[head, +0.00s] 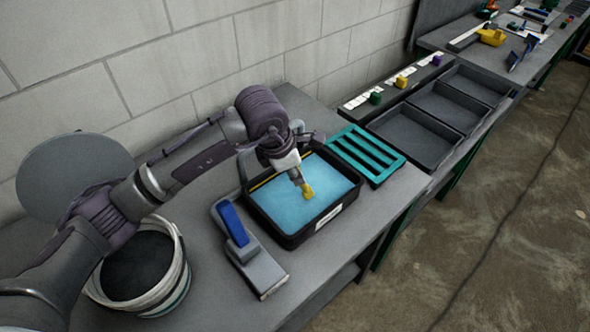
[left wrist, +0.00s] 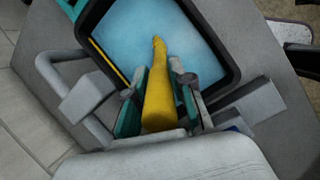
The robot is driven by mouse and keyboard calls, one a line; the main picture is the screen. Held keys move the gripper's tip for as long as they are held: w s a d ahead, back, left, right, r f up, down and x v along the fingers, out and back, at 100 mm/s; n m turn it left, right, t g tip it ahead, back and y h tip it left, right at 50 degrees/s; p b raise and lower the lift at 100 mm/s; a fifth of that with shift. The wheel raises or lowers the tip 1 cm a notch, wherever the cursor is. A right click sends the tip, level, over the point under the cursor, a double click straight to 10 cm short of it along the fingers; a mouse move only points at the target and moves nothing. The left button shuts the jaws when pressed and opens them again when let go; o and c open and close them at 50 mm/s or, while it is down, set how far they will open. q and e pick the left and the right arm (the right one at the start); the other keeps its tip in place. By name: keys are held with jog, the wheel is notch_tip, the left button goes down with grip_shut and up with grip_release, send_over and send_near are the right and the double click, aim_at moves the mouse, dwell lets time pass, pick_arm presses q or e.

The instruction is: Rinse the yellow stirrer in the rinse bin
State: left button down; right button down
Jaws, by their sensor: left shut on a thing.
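The yellow stirrer (head: 306,191) is held in my left gripper (head: 296,177), which is shut on it. In the left wrist view the stirrer (left wrist: 160,95) lies between the two fingers of the gripper (left wrist: 160,100) and points over the blue water. The black rinse bin (head: 290,238) holds light blue water (head: 280,205); it also shows in the left wrist view (left wrist: 236,76). The stirrer's tip is over the middle of the bin. I cannot tell whether the tip is under the water. My right gripper is not in view.
A blue-handled grey tool (head: 260,270) lies just left of the bin. A teal slatted rack (head: 368,152) is right of it. A bucket (head: 177,285) stands near my left arm. Dark trays (head: 415,140) sit farther along the bench, with small coloured blocks on a ledge behind. A wall runs behind.

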pick_arm(q)
jog(key=shift+f+b, duration=0.5)
dwell(0.3)
jog(key=shift+b, duration=0.35)
dwell(1.7)
jog(key=shift+r+p, duration=0.5)
jog(key=shift+r, duration=0.6)
jog(key=shift+r+p, duration=0.85)
jog(key=shift+r, duration=1.65)
